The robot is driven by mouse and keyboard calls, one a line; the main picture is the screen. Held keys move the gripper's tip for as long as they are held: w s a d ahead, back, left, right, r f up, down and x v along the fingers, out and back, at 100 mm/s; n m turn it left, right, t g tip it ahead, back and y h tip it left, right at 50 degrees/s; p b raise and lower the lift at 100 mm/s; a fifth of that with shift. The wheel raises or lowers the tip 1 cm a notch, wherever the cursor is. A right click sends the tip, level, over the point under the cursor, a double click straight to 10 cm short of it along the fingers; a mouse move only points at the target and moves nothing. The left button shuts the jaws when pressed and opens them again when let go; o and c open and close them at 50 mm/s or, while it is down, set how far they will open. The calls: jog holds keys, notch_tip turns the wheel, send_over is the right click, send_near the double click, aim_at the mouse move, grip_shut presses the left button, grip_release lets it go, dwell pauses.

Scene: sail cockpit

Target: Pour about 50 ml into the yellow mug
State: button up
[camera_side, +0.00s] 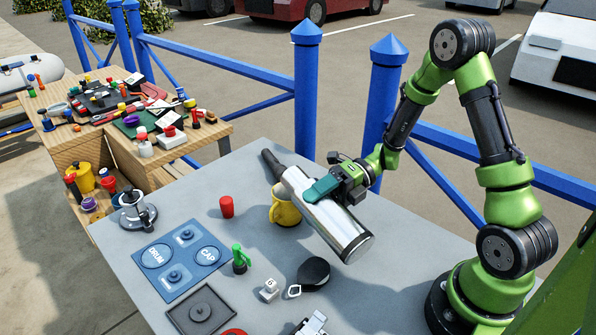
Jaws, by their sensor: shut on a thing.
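My gripper (326,188) is shut on a silver flask (326,218) around its body. The flask lies well over from upright above the grey table. Its narrow dark end (272,162) points to the upper left, and its wide end with a dark band points to the lower right. I cannot see inside the mug, and no stream of liquid shows.
A green fitting (240,259), a black round piece (313,271) and a blue panel (181,258) lie nearer the front. A winch-like metal piece (135,212) is at left. Blue railing posts (306,90) rise behind the table.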

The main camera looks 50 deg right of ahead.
jog(key=shift+w+r+m, duration=0.1)
jog(key=shift+r+m, duration=0.3)
jog(key=shift+r, duration=0.1)
jog(key=shift+r+m, duration=0.3)
jog(key=shift+w+m+g, duration=0.2)
jog(key=shift+m+g, duration=0.2)
jog(key=shift+s+a, duration=0.1)
jog(key=shift+s, duration=0.4)
dwell(0.5)
dwell(1.3)
jog(key=shift+s, duration=0.15)
jog(key=shift+s+a+f+n+t, duration=0.1)
jog(key=shift+s+f+n+t, duration=0.15)
jog(key=shift+f+n, duration=0.3)
jog(key=shift+s+f+n+t, duration=0.1)
jog(key=shift+f+n+t, duration=0.1)
jog(key=shift+f+n, duration=0.3)
jog(key=shift+s+a+f+n+t, duration=0.1)
jog(key=shift+s+f+n+t, duration=0.25)
jog(key=shift+n, duration=0.3)
jog(key=shift+w, duration=0.15)
dwell(0.4)
